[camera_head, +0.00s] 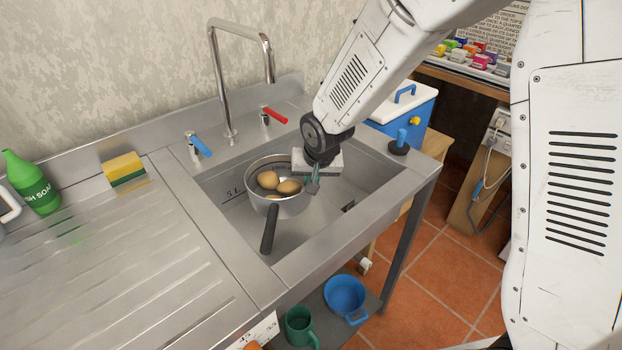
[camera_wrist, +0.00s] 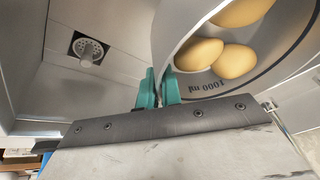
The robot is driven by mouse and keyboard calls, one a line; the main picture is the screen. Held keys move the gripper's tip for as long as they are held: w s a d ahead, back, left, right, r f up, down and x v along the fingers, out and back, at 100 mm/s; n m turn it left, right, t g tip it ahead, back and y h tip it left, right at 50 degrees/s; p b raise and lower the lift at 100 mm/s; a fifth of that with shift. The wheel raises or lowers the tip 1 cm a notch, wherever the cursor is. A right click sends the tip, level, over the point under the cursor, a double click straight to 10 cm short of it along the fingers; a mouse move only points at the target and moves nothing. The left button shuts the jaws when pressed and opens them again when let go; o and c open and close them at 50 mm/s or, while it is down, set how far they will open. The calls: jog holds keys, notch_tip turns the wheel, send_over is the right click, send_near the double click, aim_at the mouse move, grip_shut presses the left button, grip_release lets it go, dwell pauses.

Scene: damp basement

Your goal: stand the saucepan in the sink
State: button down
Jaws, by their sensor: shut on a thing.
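The saucepan (camera_head: 292,208) is a grey metal pan with a dark handle, inside the outline of the sink (camera_head: 340,240) in the head view. It looks about upright. I cannot tell whether its base touches the sink floor. It holds brown, egg-shaped things (camera_head: 268,180). My gripper (camera_head: 313,185) is above the basin at the pan's right side, its teal fingers shut on the pan's rim. In the wrist view the fingers (camera_wrist: 159,90) pinch the wall of the saucepan (camera_wrist: 262,82), beside its "1000 ml" mark. The drain (camera_wrist: 88,50) is uncovered.
A tall tap (camera_head: 228,90) with blue and red levers stands behind the basin. A blue-handled plug (camera_head: 399,142) sits on the right rim. A sponge (camera_head: 124,170) and green soap bottle (camera_head: 32,182) are on the left. A blue cooler (camera_head: 412,105) stands beyond the sink.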

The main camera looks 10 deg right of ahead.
jog(key=shift+f, duration=0.1)
jog(key=shift+f, duration=0.4)
jog(key=c, duration=1.6)
grip_release()
jog(key=shift+r, duration=0.6)
jog(key=v, duration=1.2)
